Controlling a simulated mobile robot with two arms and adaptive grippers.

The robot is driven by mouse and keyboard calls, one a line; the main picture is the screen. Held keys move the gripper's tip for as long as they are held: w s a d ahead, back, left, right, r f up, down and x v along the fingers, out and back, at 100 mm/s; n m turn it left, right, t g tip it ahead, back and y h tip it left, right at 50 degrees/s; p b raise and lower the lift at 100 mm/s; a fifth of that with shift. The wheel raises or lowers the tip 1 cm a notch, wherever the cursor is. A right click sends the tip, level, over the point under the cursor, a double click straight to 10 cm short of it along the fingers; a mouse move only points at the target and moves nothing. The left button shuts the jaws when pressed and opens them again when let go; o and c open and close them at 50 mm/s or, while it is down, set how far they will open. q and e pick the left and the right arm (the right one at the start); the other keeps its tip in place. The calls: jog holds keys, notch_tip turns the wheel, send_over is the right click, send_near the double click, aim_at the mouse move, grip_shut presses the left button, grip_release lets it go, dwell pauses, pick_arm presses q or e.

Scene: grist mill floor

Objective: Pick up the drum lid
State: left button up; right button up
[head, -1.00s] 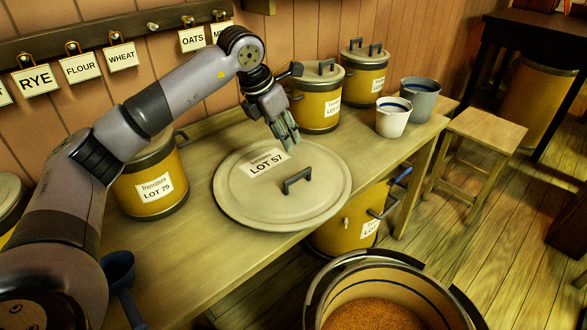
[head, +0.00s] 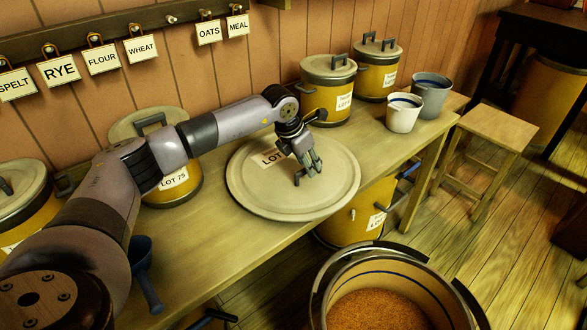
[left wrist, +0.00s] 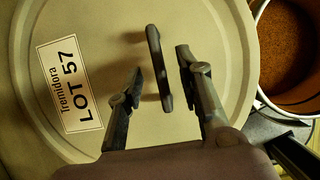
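The drum lid (head: 255,198) is a large round greyish disc lying flat on the wooden bench, labelled LOT 57. In the left wrist view the lid (left wrist: 60,30) shows its label and a dark bar handle (left wrist: 154,62). My left gripper (head: 311,172) is over the lid at its handle. In the left wrist view the left gripper (left wrist: 158,82) is open, its two fingers on either side of the handle with gaps between. The gripper hides most of the handle in the head view. My right gripper is not in view.
An open drum of brown grain (head: 375,308) stands in front of the bench (head: 225,250). Lidded yellow drums, LOT 75 (head: 172,190) among them, stand on the bench, with two buckets (head: 403,112) at the right. A blue scoop (head: 142,262) lies at the front left. A stool (head: 493,128) stands to the right.

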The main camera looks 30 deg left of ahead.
pick_arm(q)
jog(key=shift+x, duration=1.35)
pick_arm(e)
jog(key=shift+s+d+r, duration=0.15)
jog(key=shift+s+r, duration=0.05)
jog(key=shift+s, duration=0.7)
pick_arm(q)
jog(key=shift+c, duration=0.4)
grip_shut()
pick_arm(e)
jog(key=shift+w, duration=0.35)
pick_arm(q)
jog(key=shift+r, duration=0.15)
